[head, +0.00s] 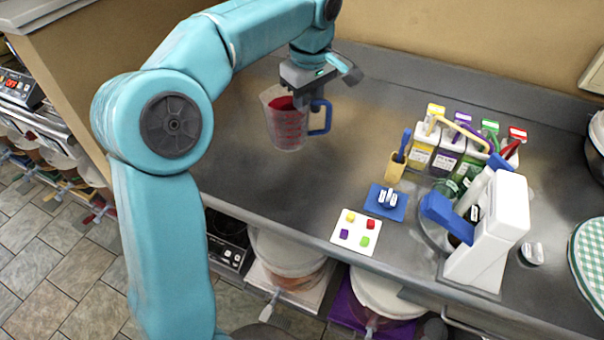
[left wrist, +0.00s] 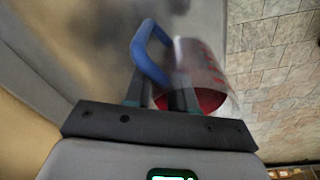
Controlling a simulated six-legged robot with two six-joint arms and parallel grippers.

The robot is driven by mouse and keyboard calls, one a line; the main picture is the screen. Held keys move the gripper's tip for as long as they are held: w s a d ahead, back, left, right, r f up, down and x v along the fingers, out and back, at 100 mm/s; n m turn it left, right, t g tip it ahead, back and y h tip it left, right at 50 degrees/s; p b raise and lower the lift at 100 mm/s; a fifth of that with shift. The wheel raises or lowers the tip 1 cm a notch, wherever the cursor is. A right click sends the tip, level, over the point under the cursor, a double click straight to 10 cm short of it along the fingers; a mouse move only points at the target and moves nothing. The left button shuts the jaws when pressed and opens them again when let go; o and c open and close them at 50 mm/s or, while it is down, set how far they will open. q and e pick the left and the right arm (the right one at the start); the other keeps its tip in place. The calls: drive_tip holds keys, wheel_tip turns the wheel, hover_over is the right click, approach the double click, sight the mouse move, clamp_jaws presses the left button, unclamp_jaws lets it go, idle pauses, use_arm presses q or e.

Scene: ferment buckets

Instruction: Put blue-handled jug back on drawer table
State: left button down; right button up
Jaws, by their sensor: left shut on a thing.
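The clear jug with red markings (head: 287,128) and a blue handle (head: 321,118) is at the back left of the long grey worktop (head: 255,185). My left gripper (head: 308,92) is over the jug's handle side, shut on the blue handle. In the left wrist view the handle (left wrist: 146,50) sits between the fingers (left wrist: 158,92) and the jug body (left wrist: 205,72) hangs beside them. Red shows inside the jug. I cannot tell whether its base touches the worktop. My right gripper is not in view.
Buckets (head: 283,262) sit below the front edge. The worktop just right of the jug is clear.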

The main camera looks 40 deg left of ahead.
use_arm(q)
wheel_tip(320, 180, down, 17)
drive_tip(key=shift+a+f, duration=0.2)
drive_tip(key=shift+f, duration=0.2)
drive_tip(key=shift+d, duration=0.1)
drive_tip(key=shift+f+b, duration=0.1)
drive_tip(key=shift+b, duration=0.2)
drive_tip(key=c, duration=0.9)
unclamp_jaws()
drive_tip(key=shift+c, duration=0.2)
